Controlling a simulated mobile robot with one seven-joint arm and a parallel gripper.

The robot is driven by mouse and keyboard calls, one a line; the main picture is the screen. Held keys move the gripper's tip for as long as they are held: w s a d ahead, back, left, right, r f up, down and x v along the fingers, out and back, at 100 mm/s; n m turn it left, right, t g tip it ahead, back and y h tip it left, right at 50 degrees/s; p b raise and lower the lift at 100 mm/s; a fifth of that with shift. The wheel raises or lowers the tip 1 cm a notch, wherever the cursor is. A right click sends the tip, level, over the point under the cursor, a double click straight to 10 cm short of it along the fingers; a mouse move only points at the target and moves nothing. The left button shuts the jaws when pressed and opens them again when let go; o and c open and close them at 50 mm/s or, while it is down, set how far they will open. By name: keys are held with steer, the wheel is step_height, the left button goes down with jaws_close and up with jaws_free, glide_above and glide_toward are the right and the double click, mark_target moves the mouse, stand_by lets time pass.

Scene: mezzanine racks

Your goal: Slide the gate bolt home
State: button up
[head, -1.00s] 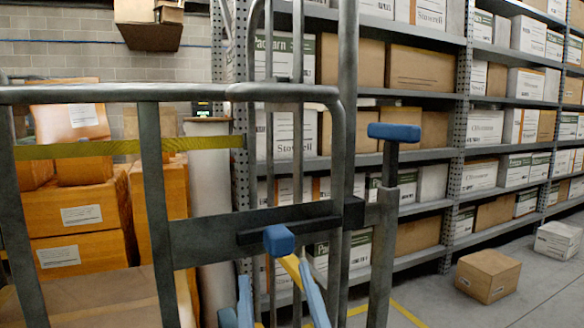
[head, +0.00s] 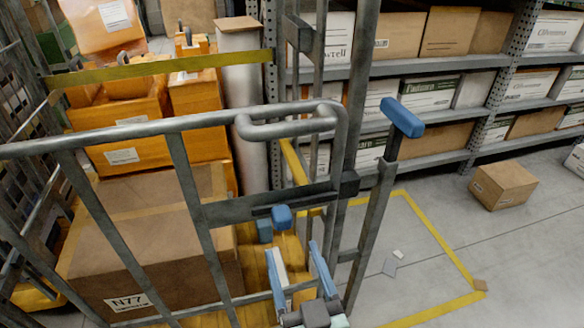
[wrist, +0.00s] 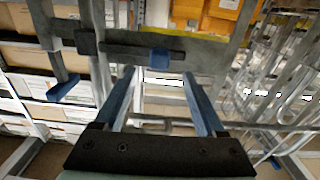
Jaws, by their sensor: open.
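The gate (head: 190,190) of grey tubes stands in front of me with a flat cross plate. The bolt (head: 255,212) is a dark bar along that plate with a blue knob (head: 281,217). A dark block (head: 349,185) sits on the post at the bar's right end in the head view; I cannot tell whether the bar is inside it. In the wrist view the knob (wrist: 160,57) and bar (wrist: 125,50) lie beyond the fingertips. My gripper (head: 294,250) is open and empty, just below and short of the knob, its blue fingers (wrist: 160,78) apart on either side.
A blue-topped lever post (head: 402,117) stands right of the gate. Behind the gate are a large carton (head: 150,245) and orange boxes (head: 122,125). Racks with cartons line the back right. A loose carton (head: 503,186) lies on the floor; yellow-marked floor (head: 420,240) is mostly clear.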

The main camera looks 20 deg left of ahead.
mark_target(278, 206)
steer(key=p+x, duration=0.3)
steer(key=x, duration=0.9)
steer(key=shift+r+p, duration=0.15)
steer(key=shift+p, duration=0.25)
jaws_close()
stand_by(1.1)
